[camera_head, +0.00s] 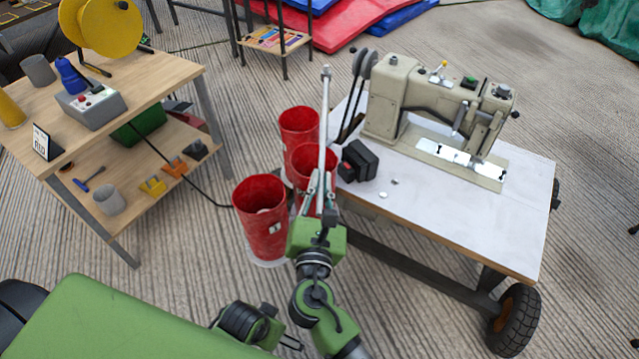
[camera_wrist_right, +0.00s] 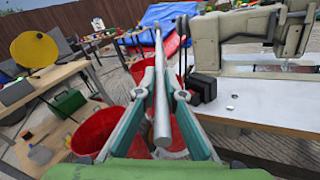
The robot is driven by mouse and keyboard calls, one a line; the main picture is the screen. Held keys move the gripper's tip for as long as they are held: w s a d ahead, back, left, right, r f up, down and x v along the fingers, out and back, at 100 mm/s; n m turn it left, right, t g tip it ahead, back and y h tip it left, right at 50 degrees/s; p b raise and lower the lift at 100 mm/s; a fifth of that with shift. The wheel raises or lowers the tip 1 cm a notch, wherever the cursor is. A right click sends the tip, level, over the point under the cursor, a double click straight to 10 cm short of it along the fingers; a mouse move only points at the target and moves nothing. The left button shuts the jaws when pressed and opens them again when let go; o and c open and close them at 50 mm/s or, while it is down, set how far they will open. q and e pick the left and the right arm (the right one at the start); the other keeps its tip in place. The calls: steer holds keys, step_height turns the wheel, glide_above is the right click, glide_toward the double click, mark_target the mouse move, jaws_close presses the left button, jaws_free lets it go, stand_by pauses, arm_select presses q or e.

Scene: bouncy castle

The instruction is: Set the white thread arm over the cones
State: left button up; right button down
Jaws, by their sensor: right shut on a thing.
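The white thread arm (camera_head: 324,120) is a long thin pale rod. It stands nearly upright in the head view, passing in front of the red cones. My right gripper (camera_head: 319,192) is shut on its lower part; the wrist view shows the rod (camera_wrist_right: 159,60) between the two fingers (camera_wrist_right: 160,82). Three red, open-topped cones or tubs stand at the table's left side: a front one (camera_head: 262,225), a middle one (camera_head: 314,157) and a back one (camera_head: 299,122). The gripper partly hides the middle one. Whether the rod touches anything else is unclear.
A beige sewing machine (camera_head: 400,95) stands on a white wheeled table (camera_head: 500,215) at right. A black box (camera_head: 359,160) sits by its left edge. A wooden workbench (camera_head: 150,85) stands at left, with a cable (camera_head: 190,180) running toward the cones.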

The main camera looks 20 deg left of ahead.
steer(key=shift+s+a, duration=0.15)
steer(key=shift+a, duration=0.15)
steer(key=c, duration=2.1)
jaws_free()
steer(key=shift+a, duration=0.1)
steer(key=shift+c, duration=0.2)
steer(key=v, duration=1.2)
